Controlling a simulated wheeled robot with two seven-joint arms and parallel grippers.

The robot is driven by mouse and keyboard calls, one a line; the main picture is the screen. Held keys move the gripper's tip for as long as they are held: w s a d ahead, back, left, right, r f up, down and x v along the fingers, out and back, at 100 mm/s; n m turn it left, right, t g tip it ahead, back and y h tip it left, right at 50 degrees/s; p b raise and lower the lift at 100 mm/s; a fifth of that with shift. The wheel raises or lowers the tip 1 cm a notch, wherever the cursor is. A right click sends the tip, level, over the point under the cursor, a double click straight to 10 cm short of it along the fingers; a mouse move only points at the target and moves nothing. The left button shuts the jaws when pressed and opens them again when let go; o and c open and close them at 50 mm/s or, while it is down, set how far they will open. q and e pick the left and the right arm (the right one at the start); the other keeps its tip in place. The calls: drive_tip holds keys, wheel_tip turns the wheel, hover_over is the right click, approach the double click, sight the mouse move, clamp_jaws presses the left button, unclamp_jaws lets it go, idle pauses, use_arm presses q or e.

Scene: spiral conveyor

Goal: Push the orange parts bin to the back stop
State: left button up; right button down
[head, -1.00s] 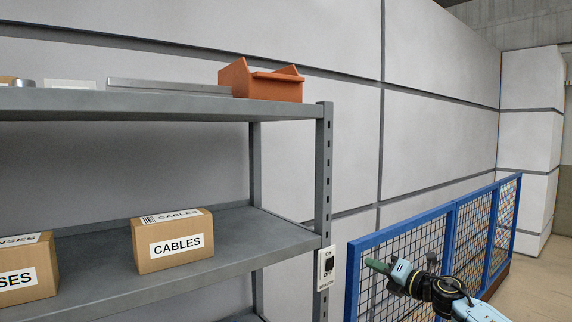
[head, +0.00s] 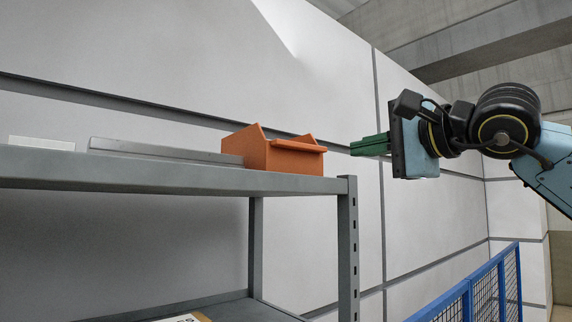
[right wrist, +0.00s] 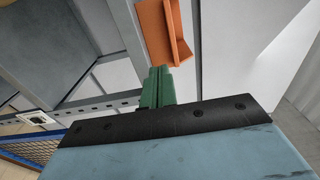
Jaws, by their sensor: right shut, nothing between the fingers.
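The orange parts bin (head: 284,157) sits upright on the top shelf (head: 200,178) near its right end. It also shows in the right wrist view (right wrist: 155,30), just beyond the fingertips. A grey metal strip (head: 160,151) lies on the shelf to the left of the bin; I cannot tell if it is the back stop. My right gripper (head: 354,148) is shut and empty, its green fingers pointing left toward the bin at about bin height, with a small gap in the head view. The fingers also show in the right wrist view (right wrist: 158,75). My left gripper is not in view.
A white flat item (head: 40,142) lies on the shelf at the far left. The shelf's perforated corner post (head: 347,240) stands below my right gripper. A blue mesh fence (head: 480,290) is at the lower right. The panelled wall is behind the shelf.

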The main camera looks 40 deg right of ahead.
drive_tip(key=p, duration=0.4)
approach(298, 158)
drive_tip(key=w, duration=0.6)
drive_tip(key=shift+a, duration=0.15)
drive_tip(key=shift+w, duration=0.25)
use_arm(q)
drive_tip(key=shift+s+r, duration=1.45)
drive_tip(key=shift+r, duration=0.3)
use_arm(e)
drive_tip(key=shift+w, duration=0.2)
